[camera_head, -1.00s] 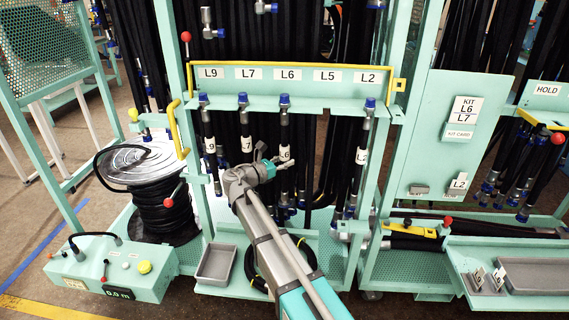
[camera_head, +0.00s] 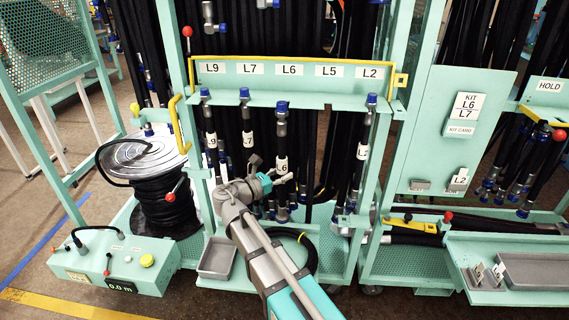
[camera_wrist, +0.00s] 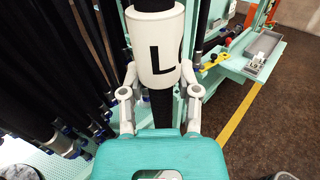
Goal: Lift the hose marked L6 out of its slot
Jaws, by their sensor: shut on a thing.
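The hose marked L6 (camera_head: 282,132) is black with a blue cap and a white label. It hangs upright at the rack rail (camera_head: 330,94) under the L6 plate (camera_head: 290,69). Its cap sits lower in the picture than the neighbouring caps, over the rail's lower edge. Whether it is clear of its slot I cannot tell. My gripper (camera_head: 272,181) is shut on this hose at its label. In the wrist view, my gripper's fingers (camera_wrist: 159,88) flank the hose just at the label's lower part (camera_wrist: 155,50); only an "L" and part of a second character show.
Hoses L9 (camera_head: 211,142), L7 (camera_head: 248,138) and L2 (camera_head: 363,151) hang on either side. A grey tray (camera_head: 217,258) and a coiled hose (camera_head: 310,255) lie below. A hose reel (camera_head: 160,195) stands left. A kit panel (camera_head: 440,140) stands right.

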